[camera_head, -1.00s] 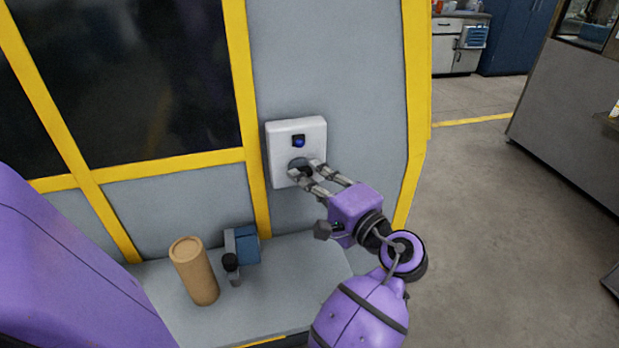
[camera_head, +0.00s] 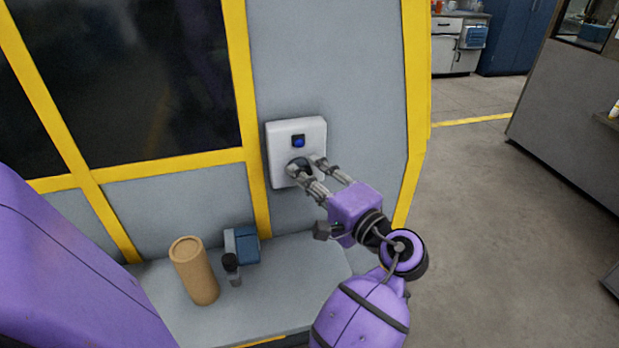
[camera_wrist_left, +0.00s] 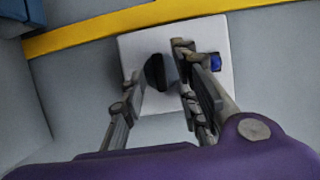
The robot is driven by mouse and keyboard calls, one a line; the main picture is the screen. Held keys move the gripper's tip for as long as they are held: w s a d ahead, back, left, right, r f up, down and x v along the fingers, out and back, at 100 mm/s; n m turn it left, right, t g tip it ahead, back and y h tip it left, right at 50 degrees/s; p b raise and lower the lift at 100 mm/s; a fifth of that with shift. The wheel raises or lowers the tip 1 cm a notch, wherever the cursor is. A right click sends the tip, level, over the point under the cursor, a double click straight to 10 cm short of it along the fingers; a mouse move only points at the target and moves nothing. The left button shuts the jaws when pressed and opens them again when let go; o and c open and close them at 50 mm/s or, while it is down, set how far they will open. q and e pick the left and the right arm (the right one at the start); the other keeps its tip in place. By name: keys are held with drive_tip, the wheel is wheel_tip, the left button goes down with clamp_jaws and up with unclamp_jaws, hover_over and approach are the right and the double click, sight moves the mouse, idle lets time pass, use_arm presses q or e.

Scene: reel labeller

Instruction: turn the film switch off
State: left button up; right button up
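The switch box is a white square plate (camera_head: 283,139) on the grey machine wall, with a blue button or lamp (camera_head: 298,142) near its top. Below it is a dark rotary knob (camera_head: 299,163), partly hidden by my fingers. My left gripper (camera_head: 306,167) is at the knob with its fingers spread. In the left wrist view the left gripper (camera_wrist_left: 156,73) has one finger on each side of the knob (camera_wrist_left: 154,72). A gap shows on the left finger's side; the other finger is close to the knob, and I cannot tell whether it touches. My right gripper is not in view.
Yellow frame bars (camera_head: 247,120) border the wall panel. On the grey ledge (camera_head: 285,290) below stand a brown cardboard cylinder (camera_head: 194,270), a small dark-capped bottle (camera_head: 231,268) and a blue box (camera_head: 242,244). Open floor (camera_head: 480,210) lies to the right.

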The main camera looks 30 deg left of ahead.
use_arm(q)
drive_tip(key=v, duration=1.2)
drive_tip(key=shift+d, duration=0.1)
